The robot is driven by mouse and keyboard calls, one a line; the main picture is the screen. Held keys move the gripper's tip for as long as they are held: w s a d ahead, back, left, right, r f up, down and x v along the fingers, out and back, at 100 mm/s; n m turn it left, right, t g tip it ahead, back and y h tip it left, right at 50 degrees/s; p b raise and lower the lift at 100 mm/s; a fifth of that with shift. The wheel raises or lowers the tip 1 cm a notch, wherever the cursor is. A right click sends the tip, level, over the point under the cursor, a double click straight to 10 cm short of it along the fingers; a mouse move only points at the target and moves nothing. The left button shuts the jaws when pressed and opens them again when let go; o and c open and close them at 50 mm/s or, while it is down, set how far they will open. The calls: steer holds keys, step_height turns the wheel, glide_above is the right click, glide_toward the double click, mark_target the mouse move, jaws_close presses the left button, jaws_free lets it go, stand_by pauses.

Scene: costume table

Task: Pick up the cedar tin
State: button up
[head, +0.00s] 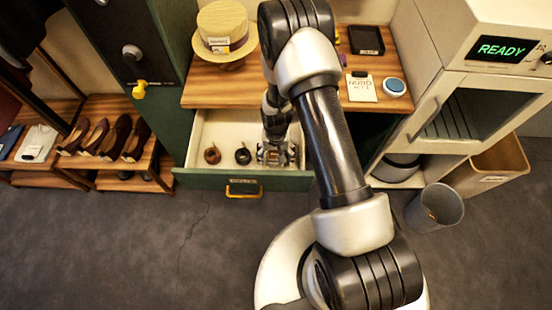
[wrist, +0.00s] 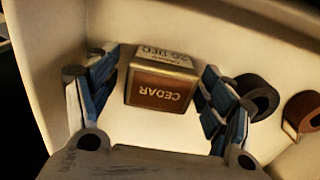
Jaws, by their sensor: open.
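The cedar tin (wrist: 160,84) is a small box with a brown face lettered CEDAR and a pale labelled top. It sits in the open drawer (head: 215,128). My gripper (wrist: 148,92) is open, with its blue-padded fingers on either side of the tin. The right fingers are close to the tin and the left ones show a small gap. In the head view my gripper (head: 277,155) is low in the drawer's right part, and the tin (head: 273,157) is mostly hidden between the fingers.
Two dark rolled items, one brown (head: 212,155) and one black (head: 243,156), lie in the drawer left of my gripper. The drawer walls are close around it. Above, the wooden top holds a straw hat (head: 222,22), a note card (head: 361,87) and a blue-topped round tin (head: 394,86).

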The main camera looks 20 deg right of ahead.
steer(key=c, duration=1.2)
steer(key=shift+r, duration=0.1)
step_height(320, 180, up, 20)
steer(key=p, duration=0.5)
step_height(320, 180, up, 9)
steer(key=n, duration=0.4)
glide_above(276, 154)
steer(key=s, duration=0.2)
steer(key=shift+s+r, duration=0.1)
steer(key=shift+s, duration=0.05)
